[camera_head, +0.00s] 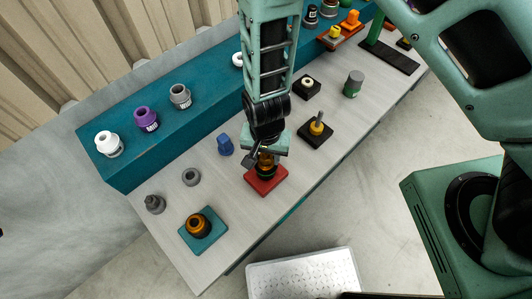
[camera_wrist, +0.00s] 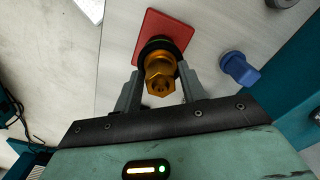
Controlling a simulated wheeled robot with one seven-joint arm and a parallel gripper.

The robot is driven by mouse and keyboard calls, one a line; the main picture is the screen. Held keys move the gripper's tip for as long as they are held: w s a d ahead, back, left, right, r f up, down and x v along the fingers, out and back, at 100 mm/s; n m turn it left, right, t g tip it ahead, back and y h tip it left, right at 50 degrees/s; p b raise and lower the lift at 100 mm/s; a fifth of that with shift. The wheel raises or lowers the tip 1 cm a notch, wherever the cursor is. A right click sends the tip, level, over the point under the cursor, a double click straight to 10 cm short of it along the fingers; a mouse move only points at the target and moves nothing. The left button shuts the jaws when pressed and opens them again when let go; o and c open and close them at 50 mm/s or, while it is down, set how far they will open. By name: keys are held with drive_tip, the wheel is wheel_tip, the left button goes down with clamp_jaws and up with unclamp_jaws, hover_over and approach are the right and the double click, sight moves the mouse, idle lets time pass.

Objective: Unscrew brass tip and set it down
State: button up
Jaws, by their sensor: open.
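The brass tip (camera_wrist: 160,76) is golden and hex-shaped, in the middle of the wrist view. It sits in a dark round holder on a red square base (camera_wrist: 173,27). The red base (camera_head: 266,181) also shows in the head view, on the table under my gripper, where my arm partly hides the brass tip (camera_head: 265,160). My gripper (camera_wrist: 159,90) is open, with one finger on each side of the brass tip. I cannot tell whether either finger touches it.
A blue piece (camera_head: 225,145) stands left of the red base. A teal plate with an amber ring (camera_head: 199,226) lies nearer the front left. A black base with a yellow-collared pin (camera_head: 317,129) is to the right. A teal shelf (camera_head: 120,168) with several bottles runs along the back. A grey ring (camera_head: 191,177) lies left.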

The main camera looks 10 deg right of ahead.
drive_tip(key=shift+m, duration=0.5)
drive_tip(key=c, duration=0.5)
drive_tip(key=shift+n, duration=0.9)
drive_tip(key=shift+c, duration=0.2)
drive_tip(key=shift+n, duration=0.8)
drive_tip(key=shift+n, duration=0.9)
